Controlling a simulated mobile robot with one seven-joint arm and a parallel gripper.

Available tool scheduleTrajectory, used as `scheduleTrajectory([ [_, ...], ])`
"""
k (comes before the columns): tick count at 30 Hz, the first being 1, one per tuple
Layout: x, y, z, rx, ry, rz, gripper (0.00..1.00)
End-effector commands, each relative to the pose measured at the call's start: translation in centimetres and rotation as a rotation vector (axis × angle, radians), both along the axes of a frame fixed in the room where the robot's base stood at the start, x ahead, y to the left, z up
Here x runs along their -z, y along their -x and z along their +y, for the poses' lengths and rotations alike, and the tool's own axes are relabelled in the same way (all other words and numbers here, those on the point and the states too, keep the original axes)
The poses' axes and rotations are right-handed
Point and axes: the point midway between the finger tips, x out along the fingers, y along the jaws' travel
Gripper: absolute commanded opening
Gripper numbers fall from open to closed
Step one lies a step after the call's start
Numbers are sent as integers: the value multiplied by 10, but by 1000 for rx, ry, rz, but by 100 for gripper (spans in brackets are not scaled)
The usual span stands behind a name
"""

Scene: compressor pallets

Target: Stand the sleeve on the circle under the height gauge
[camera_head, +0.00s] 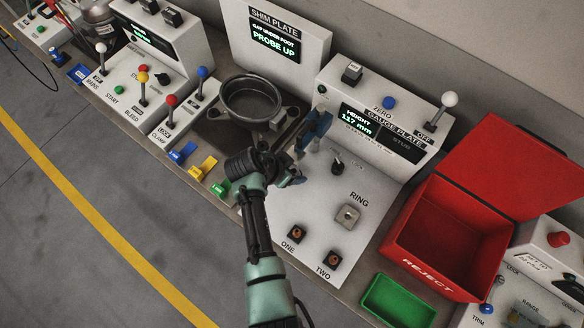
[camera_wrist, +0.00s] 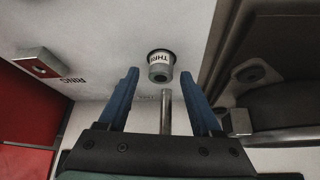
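My gripper (camera_head: 312,132) has two blue fingers over the gauge plate. In the wrist view my gripper (camera_wrist: 160,85) is open, with a clear gap between its fingers. A short grey round piece with a dark hole (camera_wrist: 159,74) lies beyond the fingertips, against a white disc reading "THR…". I cannot tell for sure whether it is the sleeve. A slim silver rod (camera_wrist: 165,112) shows between the fingers, apart from both. The height gauge display (camera_head: 384,132) reads 117 mm. I cannot make out the circle under the gauge.
The RING block (camera_head: 348,215) and the sockets ONE (camera_head: 297,233) and TWO (camera_head: 333,260) sit on the gauge plate. A red REJECT box (camera_head: 402,240) stands to the right, with a green tray (camera_head: 398,302) in front. A round casting (camera_head: 250,98) stands left of my gripper.

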Motion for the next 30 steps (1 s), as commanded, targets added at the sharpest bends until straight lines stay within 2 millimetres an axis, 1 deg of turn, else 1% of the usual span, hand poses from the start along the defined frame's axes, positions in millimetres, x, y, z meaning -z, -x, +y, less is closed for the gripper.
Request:
scheduleTrajectory([
  [5,-2,0,0,0,0,0,66],
  [10,-12,3,4,-1,0,-2,66],
  [14,-29,10,12,-1,-1,-3,66],
  [24,-82,30,34,-2,-2,-3,66],
  [27,-94,35,39,-1,0,-3,66],
  [30,-102,38,42,-2,1,-2,66],
])
